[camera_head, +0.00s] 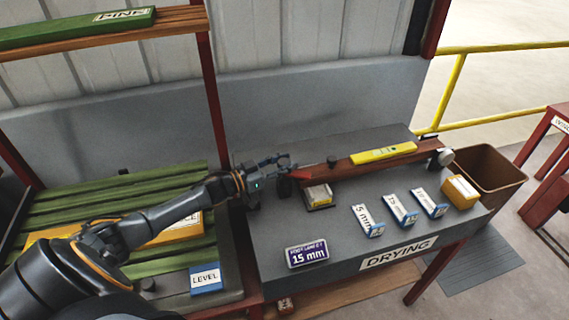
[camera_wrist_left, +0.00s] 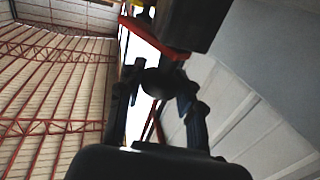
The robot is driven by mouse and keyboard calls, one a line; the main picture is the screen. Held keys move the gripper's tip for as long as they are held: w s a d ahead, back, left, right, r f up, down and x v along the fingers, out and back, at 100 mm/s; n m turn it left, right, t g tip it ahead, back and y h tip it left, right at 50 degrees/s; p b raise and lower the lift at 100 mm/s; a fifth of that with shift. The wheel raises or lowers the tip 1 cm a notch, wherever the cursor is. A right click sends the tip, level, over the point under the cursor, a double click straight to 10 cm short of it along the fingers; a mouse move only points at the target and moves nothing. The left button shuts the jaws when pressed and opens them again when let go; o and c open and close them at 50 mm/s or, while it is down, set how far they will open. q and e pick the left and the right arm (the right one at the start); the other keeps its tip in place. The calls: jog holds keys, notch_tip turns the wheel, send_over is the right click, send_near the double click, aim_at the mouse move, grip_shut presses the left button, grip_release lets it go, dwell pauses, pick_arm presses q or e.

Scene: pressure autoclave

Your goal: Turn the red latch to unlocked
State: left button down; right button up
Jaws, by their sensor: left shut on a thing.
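The red latch (camera_head: 300,174) shows as a small red piece at the left end of a brown beam on the grey DRYING table. My left gripper (camera_head: 283,163) reaches in from the left and is at this latch. In the left wrist view, the latch (camera_wrist_left: 152,40) is a red bar against a dark block, with a dark round knob (camera_wrist_left: 158,82) just below it. My left gripper (camera_wrist_left: 158,87) has its fingers on both sides of that knob and is shut on it. The fingers partly hide the latch in the head view. My right gripper is not in view.
A yellow level (camera_head: 384,153) lies on the brown beam. A small box (camera_head: 318,195) stands close to the gripper. A brown bin (camera_head: 490,175) is at right.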

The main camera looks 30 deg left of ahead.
pick_arm(q)
jog(key=shift+f, duration=0.1)
jog(key=c, duration=0.9)
grip_release()
jog(key=shift+s+a, duration=0.1)
jog(key=v, duration=1.2)
